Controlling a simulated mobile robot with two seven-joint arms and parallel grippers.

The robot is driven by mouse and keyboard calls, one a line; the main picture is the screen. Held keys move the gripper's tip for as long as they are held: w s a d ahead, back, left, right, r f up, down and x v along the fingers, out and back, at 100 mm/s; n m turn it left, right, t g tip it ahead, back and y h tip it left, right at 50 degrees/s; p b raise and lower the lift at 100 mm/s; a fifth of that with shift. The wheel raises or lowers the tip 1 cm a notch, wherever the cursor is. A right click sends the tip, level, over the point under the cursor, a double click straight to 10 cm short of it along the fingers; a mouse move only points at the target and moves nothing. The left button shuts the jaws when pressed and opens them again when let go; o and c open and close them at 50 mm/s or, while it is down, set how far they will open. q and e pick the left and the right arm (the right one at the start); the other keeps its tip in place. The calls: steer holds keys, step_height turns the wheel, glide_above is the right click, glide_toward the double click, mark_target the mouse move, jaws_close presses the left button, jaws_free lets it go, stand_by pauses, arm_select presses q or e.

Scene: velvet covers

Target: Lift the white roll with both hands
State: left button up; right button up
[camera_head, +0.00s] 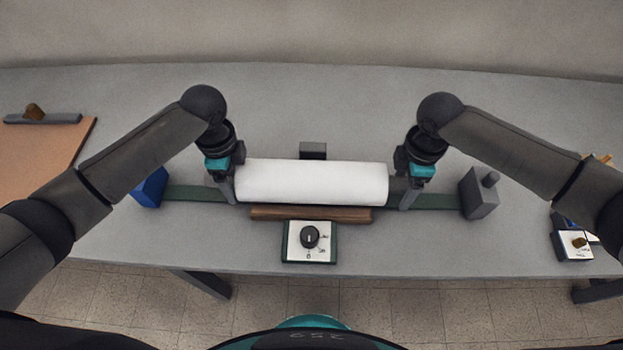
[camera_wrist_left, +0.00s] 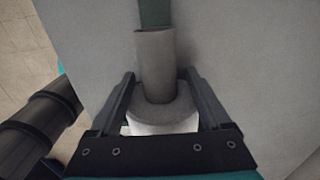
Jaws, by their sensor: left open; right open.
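The white roll (camera_head: 312,182) lies level across the middle of the table in the head view. In the left wrist view the roll's end (camera_wrist_left: 163,118) shows with a grey core stub (camera_wrist_left: 155,62) sticking out. My left gripper (camera_head: 229,192) is at the roll's left end, and in the left wrist view its open fingers (camera_wrist_left: 158,85) stand on both sides of the stub and roll end. My right gripper (camera_head: 407,196) is open at the right end, around or beside the dark core stub there; I cannot tell which. Whether either gripper's fingers touch the roll is unclear.
A green strip (camera_head: 445,202) runs under the roll. A blue block (camera_head: 150,188) and a grey block with a knob (camera_head: 479,194) stand at its ends. A brown bar (camera_head: 312,214) and a dial box (camera_head: 309,242) lie in front; a dark block (camera_head: 313,150) stands behind.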

arm_select(q)
steer(key=shift+c, duration=0.3)
arm_select(e)
steer(key=shift+c, duration=0.3)
arm_select(q)
jaws_close()
arm_select(e)
jaws_close()
arm_select(q)
steer(key=shift+r, duration=0.1)
stand_by(0.4)
